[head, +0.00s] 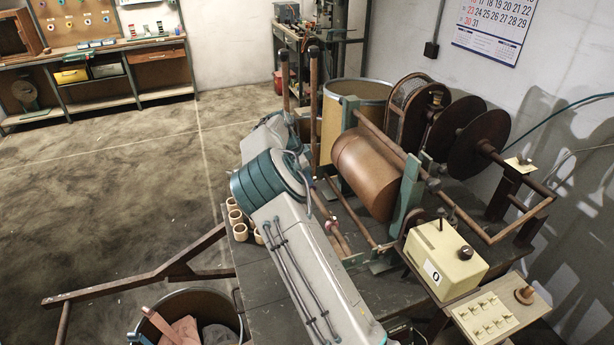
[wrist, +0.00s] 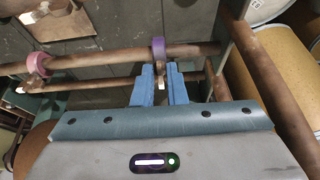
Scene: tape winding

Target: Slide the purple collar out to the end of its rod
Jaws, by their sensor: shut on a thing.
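In the wrist view the purple collar (wrist: 157,47) is a ring around the upper brown rod (wrist: 110,57). A small brown stub (wrist: 160,70) hangs below it. My gripper (wrist: 160,72) has its two blue fingers shut on this stub, just below the ring. The collar sits toward the right part of the visible rod, a short way left of the dark upright (wrist: 239,45). A pinker collar (wrist: 38,65) is around the rod at the far left, apart from my gripper. In the head view my arm hides my gripper and the purple collar.
A second brown rod (wrist: 100,83) runs below the first, close to my fingers. In the head view a large copper-brown roller (head: 368,175) stands between green uprights (head: 408,197), beside my arm. A cream control box (head: 445,258) is at the right. Open floor (head: 110,190) lies left.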

